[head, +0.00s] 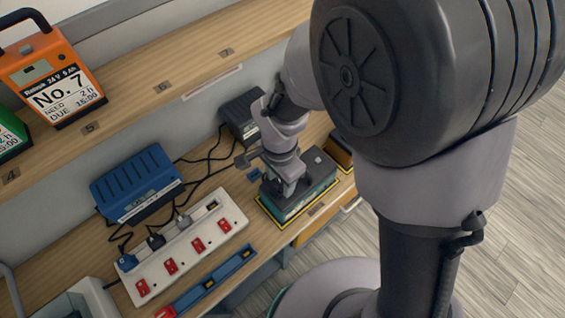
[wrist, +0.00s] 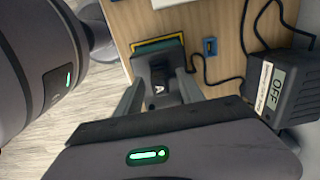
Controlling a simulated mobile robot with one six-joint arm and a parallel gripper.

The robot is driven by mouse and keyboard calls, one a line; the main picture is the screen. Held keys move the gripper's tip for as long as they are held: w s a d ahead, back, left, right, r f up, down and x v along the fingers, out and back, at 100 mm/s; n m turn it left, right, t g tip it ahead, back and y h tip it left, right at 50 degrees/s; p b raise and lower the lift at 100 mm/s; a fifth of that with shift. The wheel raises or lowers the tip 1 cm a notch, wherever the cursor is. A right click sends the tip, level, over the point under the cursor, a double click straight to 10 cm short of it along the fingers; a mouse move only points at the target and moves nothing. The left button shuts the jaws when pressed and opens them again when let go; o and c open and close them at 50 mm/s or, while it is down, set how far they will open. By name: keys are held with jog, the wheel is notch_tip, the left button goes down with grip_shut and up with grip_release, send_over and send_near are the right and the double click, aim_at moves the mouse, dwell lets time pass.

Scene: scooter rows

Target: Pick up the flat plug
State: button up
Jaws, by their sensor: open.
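My gripper (head: 290,187) is open and points down over a teal pack with a grey top (head: 318,165) inside a yellow outline at the bench edge. In the wrist view, a dark piece marked A (wrist: 158,88) shows between my gripper's two fingers (wrist: 160,95); I cannot tell whether they touch it. The white power strip (head: 232,210) holds a blue plug (head: 127,262), a black plug (head: 155,241) and a grey plug (head: 184,221). I cannot tell which is the flat plug. A small blue piece (head: 255,175) lies beside my gripper; it also shows in the wrist view (wrist: 209,46).
A blue charger (head: 135,185) and a dark charger (head: 240,115) stand at the back with loose black cables. The dark charger reads OFF in the wrist view (wrist: 285,90). A blue bar (head: 215,280) lies in front of the strip. An orange battery (head: 50,75) stands on the shelf.

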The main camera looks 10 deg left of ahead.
grip_shut()
jog(key=shift+r, duration=0.1)
dwell(0.3)
